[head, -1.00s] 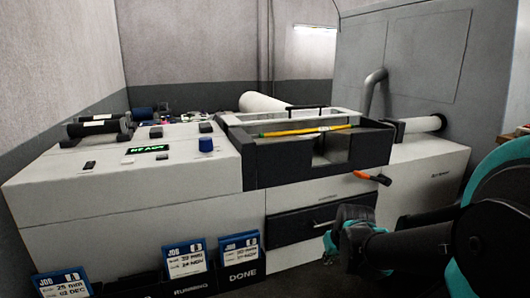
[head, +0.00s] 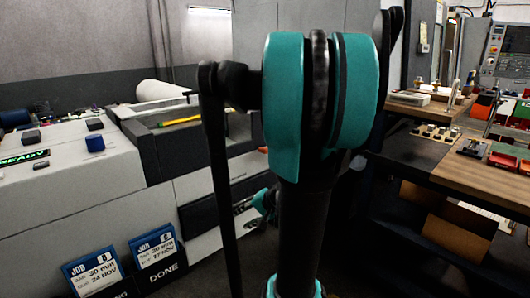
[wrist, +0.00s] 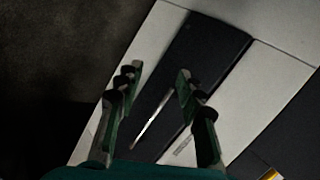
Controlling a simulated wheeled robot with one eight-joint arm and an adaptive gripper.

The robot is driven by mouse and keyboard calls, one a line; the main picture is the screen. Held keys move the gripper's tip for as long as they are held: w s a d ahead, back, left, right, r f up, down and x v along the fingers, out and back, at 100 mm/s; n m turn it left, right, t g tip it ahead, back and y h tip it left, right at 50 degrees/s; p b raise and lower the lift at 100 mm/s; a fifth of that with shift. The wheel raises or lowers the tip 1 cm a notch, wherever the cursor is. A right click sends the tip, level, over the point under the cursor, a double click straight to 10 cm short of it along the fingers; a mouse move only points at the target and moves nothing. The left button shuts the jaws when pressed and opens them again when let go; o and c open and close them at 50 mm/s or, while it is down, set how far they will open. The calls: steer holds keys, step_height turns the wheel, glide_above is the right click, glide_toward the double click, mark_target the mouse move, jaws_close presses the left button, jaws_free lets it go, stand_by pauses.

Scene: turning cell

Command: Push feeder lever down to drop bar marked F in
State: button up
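The feeder (head: 165,139) is a dark tray on top of the pale machine in the head view. A yellow bar (head: 185,121) lies across it; I can read no F on it. A sliver of orange (head: 263,149), likely the lever's handle, shows beside my arm; the rest is hidden. My gripper (head: 262,203) is low in front of the machine, below that orange piece and partly behind my arm.
The machine's left top carries a READY display (head: 22,158) and a blue knob (head: 95,142). Job cards (head: 154,247) stand in a rack at its front. A wooden bench (head: 490,170) with trays is at the right. My arm blocks the middle of the head view.

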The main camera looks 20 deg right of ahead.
steer(key=w+d+r+m+t, duration=0.2)
steer(key=d+r+m+t, duration=0.4)
steer(key=d, duration=0.5)
steer(key=w+d+r+m+t, duration=0.35)
steer(key=d+r, duration=0.35)
steer(key=d, duration=0.4)
steer(key=shift+t+y, duration=0.25)
steer(key=shift+y, duration=0.05)
steer(key=x, duration=1.6)
steer(key=shift+w+r, duration=0.1)
steer(key=shift+w, duration=0.15)
jaws_close()
